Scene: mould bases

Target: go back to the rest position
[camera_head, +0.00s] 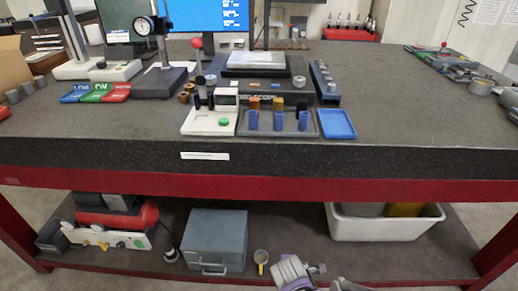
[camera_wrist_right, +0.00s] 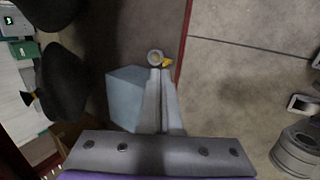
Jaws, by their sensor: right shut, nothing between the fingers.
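My right gripper (camera_wrist_right: 161,80) shows in the right wrist view, its two grey fingers closed together with nothing between them. In the head view, grey and purple parts of my own arm show at the bottom edge, but no fingers can be made out clearly. My left gripper is not seen in either view.
A dark worktop (camera_head: 400,130) with a red front rail (camera_head: 300,189) carries gauges, trays and blue cylinders. Bare floor (camera_wrist_right: 235,80) lies right of the shelf edge.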

